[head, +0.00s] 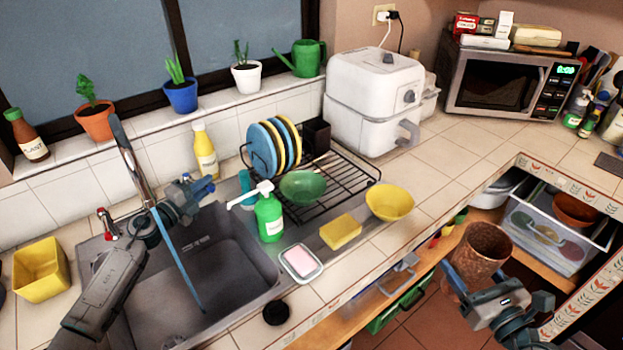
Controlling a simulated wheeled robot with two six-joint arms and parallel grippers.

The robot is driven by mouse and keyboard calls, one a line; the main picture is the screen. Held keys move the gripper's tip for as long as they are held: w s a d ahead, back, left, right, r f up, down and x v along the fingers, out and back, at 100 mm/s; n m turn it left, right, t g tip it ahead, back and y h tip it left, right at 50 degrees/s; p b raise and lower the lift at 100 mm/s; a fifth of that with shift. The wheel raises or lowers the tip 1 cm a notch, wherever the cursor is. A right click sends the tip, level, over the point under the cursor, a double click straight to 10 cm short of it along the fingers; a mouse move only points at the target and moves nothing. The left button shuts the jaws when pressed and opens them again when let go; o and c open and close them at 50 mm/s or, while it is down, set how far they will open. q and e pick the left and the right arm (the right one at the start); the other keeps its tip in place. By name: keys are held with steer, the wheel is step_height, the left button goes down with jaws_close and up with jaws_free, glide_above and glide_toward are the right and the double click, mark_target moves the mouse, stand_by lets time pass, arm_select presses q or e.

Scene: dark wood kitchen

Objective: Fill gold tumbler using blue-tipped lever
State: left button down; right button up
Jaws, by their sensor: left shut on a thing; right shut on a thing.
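The gold tumbler (487,247) is a brownish-gold, textured cup at the right, held fairly upright with its open top visible. My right gripper (463,284) is shut on its lower left side, in front of the counter edge and well away from the sink. The tall metal faucet (133,160) stands at the sink's back left. The blue-tipped lever (204,185) is at its right, partly hidden by my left gripper (190,197), which is shut on it. The red-tipped lever (108,224) is at its left. A thin blue stream of water (186,271) runs into the sink (232,262).
A green soap bottle (270,218), pink soap dish (301,263), yellow sponge (341,232) and yellow bowl (390,201) stand between sink and tumbler. A dish rack (345,187) is behind them. An open drawer (548,240) is right of the tumbler.

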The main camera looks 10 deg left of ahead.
mark_target(203, 189)
arm_select(q)
steer(key=c, duration=1.4)
jaws_free()
steer(key=shift+o, duration=0.2)
